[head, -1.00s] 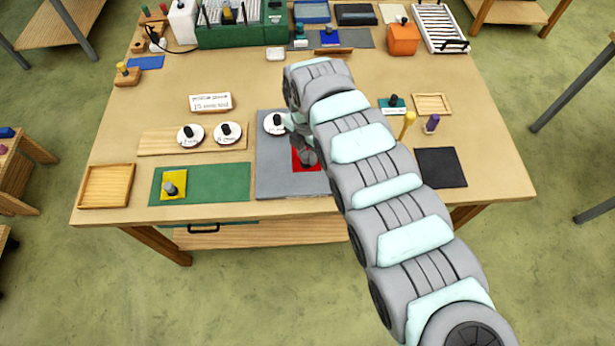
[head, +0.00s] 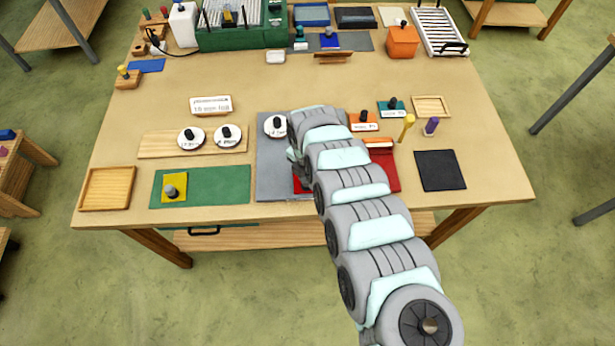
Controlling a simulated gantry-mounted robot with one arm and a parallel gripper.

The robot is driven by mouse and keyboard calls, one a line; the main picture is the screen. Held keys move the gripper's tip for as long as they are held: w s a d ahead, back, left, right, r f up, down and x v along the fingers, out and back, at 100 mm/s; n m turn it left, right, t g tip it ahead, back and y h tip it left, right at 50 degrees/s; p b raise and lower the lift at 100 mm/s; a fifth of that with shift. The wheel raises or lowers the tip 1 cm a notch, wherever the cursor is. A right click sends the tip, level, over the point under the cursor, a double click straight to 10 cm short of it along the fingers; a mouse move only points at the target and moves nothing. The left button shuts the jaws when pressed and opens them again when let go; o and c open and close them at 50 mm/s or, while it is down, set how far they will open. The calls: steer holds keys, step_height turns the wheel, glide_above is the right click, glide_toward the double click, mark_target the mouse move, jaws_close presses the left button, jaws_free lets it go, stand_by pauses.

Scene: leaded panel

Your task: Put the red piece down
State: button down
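The red piece (head: 300,186) shows as a small red patch over the lower right part of the grey board (head: 281,184). My arm covers most of it. My gripper (head: 298,170) is at the piece, just behind the arm's front links. Its fingertips are hidden, so I cannot tell whether it is open or shut, or whether the piece rests on the board or is held just above it. A white disc with a black knob (head: 275,124) sits at the board's upper edge.
A red mat (head: 390,178) lies right of my arm, with a black mat (head: 440,170) beyond it. The green mat (head: 222,184) left of the board carries a yellow piece with a grey knob (head: 174,187). Two white discs (head: 191,138) stand on a wooden strip. The table's middle back is clear.

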steer(key=shift+f, duration=0.1)
steer(key=c, duration=1.1)
jaws_free()
